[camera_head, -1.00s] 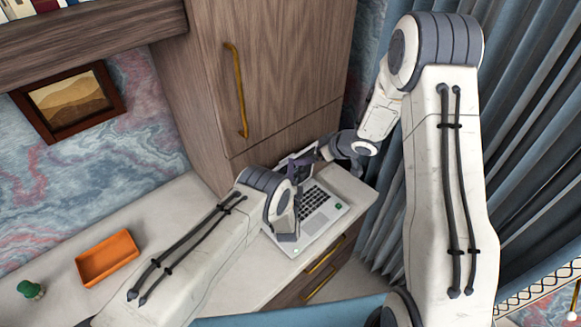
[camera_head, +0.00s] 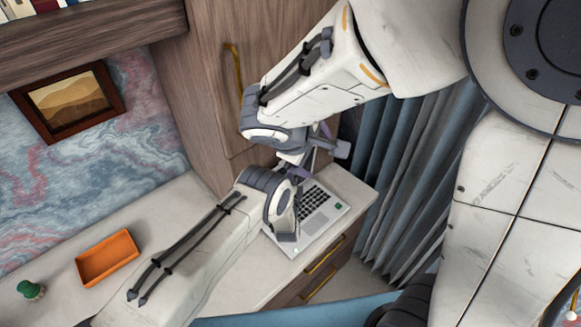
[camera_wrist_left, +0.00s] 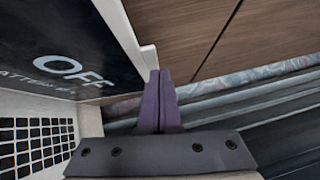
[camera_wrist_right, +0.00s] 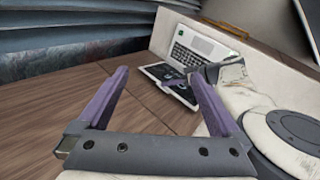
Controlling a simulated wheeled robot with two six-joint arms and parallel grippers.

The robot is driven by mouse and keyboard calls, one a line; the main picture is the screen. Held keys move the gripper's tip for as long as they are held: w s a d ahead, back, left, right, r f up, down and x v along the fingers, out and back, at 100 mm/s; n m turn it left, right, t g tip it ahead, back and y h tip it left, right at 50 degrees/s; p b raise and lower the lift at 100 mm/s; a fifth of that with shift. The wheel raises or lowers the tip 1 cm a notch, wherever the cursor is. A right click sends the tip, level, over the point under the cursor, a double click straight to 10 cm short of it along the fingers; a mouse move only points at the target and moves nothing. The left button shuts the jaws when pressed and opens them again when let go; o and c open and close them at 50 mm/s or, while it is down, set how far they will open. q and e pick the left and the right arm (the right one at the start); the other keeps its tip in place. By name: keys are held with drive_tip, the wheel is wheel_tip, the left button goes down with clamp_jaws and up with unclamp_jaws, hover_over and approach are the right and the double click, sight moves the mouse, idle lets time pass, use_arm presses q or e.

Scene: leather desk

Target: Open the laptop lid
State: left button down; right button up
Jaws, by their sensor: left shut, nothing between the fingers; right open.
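The laptop (camera_head: 318,212) lies on the desk with its lid raised and its keyboard exposed. My arms hide most of the lid in the head view. In the left wrist view the dark screen (camera_wrist_left: 65,55) reads "OFF", and the keyboard (camera_wrist_left: 35,140) is below it. My left gripper (camera_wrist_left: 160,75) is shut and empty, its fingertips close by the lid's edge; contact is unclear. The right wrist view shows the screen (camera_wrist_right: 172,82) and keyboard beyond my right gripper (camera_wrist_right: 158,75), which is open and empty. In the head view, the right gripper (camera_head: 325,142) is above the laptop's far side.
An orange tray (camera_head: 107,259) and a green knobbed object (camera_head: 31,289) stand at the left of the pale desk (camera_head: 170,222). A wooden cabinet (camera_head: 213,125) rises behind. Blue curtains (camera_head: 400,180) hang at right. Drawers with brass handles (camera_head: 325,255) are below the laptop.

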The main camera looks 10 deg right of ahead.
drive_tip(key=s+r+g+h, duration=0.1)
drive_tip(key=s+r, duration=0.1)
drive_tip(key=s, duration=0.4)
use_arm(q)
drive_tip(key=shift+w+a+r+b, duration=0.1)
drive_tip(key=shift+w+a+b, duration=0.7)
drive_tip(key=shift+w+b, duration=0.25)
drive_tip(key=shift+r, duration=0.2)
use_arm(e)
drive_tip(key=s+a+f+m+g+y, duration=0.1)
drive_tip(key=s+a+f+g+y, duration=0.1)
drive_tip(key=s, duration=0.5)
drive_tip(key=s+a+f+m+g+y, duration=0.1)
drive_tip(key=s+a+f+g+y, duration=0.1)
drive_tip(key=s+a+f+y, duration=0.2)
drive_tip(key=s+y, duration=0.1)
drive_tip(key=s, duration=0.2)
drive_tip(key=shift+s+a+f+g, duration=0.2)
drive_tip(key=shift+s+f+g, duration=0.1)
drive_tip(key=shift+s+g, duration=0.1)
use_arm(q)
drive_tip(key=shift+w, duration=0.1)
drive_tip(key=b+v, duration=0.3)
drive_tip(key=v, duration=0.7)
drive_tip(key=shift+s, duration=0.3)
use_arm(e)
drive_tip(key=shift+f+m, duration=0.3)
drive_tip(key=shift+f, duration=1.45)
